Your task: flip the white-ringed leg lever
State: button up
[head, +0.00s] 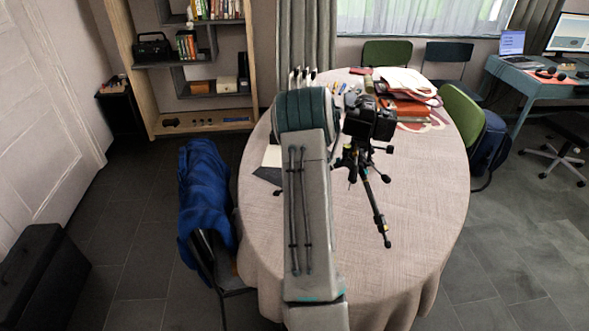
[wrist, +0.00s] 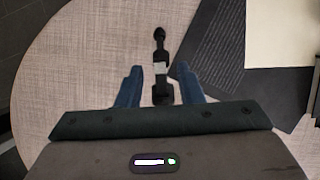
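The black tripod (head: 368,165) stands on the table with a camera (head: 370,120) on top, just right of my arm. One leg (head: 381,220) reaches toward the front of the table. In the wrist view a black tripod leg (wrist: 159,45) with a white ring (wrist: 160,68) points away from me. My gripper (wrist: 159,73) is open, with one blue finger on each side of this leg. Gaps show between the leg and both fingers. The lever cannot be told apart from the leg at the ring. In the head view my arm hides the gripper and this leg.
A dark folder (wrist: 212,45) and a pale sheet (wrist: 280,30) lie right of the leg in the wrist view. Books and papers (head: 405,95) crowd the back of the round table (head: 420,245). The table's front right is clear. A chair with a blue cloth (head: 205,190) stands left.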

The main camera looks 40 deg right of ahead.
jog(key=v, duration=1.3)
jog(key=shift+r, duration=0.25)
jog(key=shift+s+d, duration=0.1)
jog(key=shift+s, duration=0.05)
